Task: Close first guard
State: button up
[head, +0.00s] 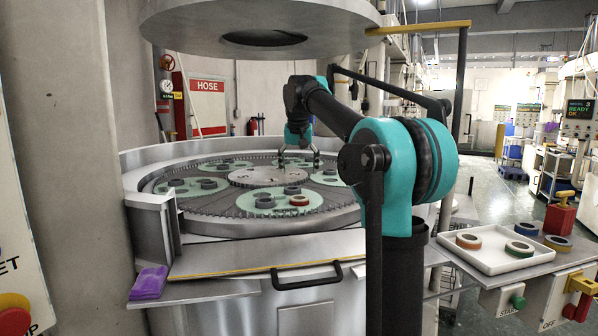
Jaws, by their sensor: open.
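The guard at the front of the lapping machine appears to be a metal panel (225,258) with a yellow strip along its edge and a black bar handle (307,284). It sits low at the front, and the rim stands open above it. Which guard is the first is not marked. My gripper (300,164) is open and points down over the far side of the machine's round plate, well behind and above the handle. It appears to hold nothing. My arm hides the right part of the front opening.
Green carriers (258,203) with grey rings and one reddish ring lie on the toothed plate. A large upper disc (205,38) hangs above. A purple cloth (149,282) lies at the front left ledge. A white tray (490,256) with rings stands right, near green and red controls.

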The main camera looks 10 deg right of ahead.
aim_at(204, 260)
jog(key=k, duration=1)
